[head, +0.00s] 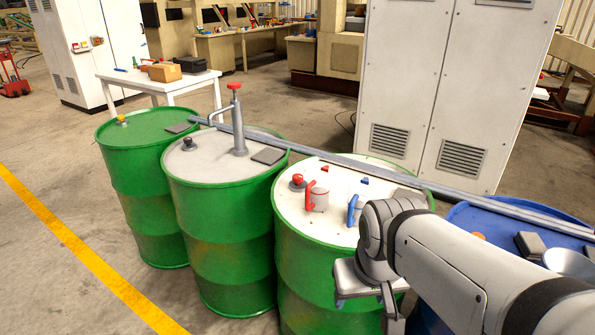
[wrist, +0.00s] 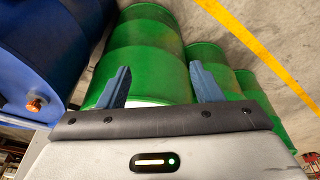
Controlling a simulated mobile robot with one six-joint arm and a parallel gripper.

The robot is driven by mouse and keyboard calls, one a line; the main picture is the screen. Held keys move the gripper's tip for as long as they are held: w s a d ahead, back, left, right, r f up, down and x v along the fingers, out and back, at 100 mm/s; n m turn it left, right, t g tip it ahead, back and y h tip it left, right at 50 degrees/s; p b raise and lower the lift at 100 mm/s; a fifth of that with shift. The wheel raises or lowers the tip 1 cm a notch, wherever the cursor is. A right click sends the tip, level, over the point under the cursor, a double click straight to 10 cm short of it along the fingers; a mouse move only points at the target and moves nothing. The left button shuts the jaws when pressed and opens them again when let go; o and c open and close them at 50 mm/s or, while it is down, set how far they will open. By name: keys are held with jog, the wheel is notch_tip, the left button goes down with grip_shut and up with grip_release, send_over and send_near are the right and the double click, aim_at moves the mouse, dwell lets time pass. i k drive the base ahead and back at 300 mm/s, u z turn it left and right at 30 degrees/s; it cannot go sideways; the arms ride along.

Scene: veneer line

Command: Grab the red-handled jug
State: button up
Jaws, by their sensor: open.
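The red-handled jug (head: 320,199) is a small pale jug with a red handle on its left side. It stands upright on the white top of the third green drum (head: 341,178) in the head view. A similar jug with a blue handle (head: 353,208) stands just right of it, partly hidden by my arm. My gripper (head: 365,297) is in front of that drum, lower than its top and right of the red-handled jug, apart from it. In the wrist view my gripper (wrist: 160,85) is open and empty, its blue fingers facing the green drum side. The jug is not visible there.
Other green drums (head: 152,133) stand left, one with a pump (head: 237,120). A blue drum (head: 470,215) stands right. A grey rail (head: 300,150) runs behind the drum tops. A dark-red knob (head: 297,181) sits left of the jug. Floor in front is clear.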

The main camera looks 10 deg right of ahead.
aim_at(317, 191)
jog(key=z, duration=1.85)
jog(key=k, duration=1.25)
jog(key=u, duration=0.65)
jog(key=i, duration=1.5)
jog(key=u, duration=0.05)
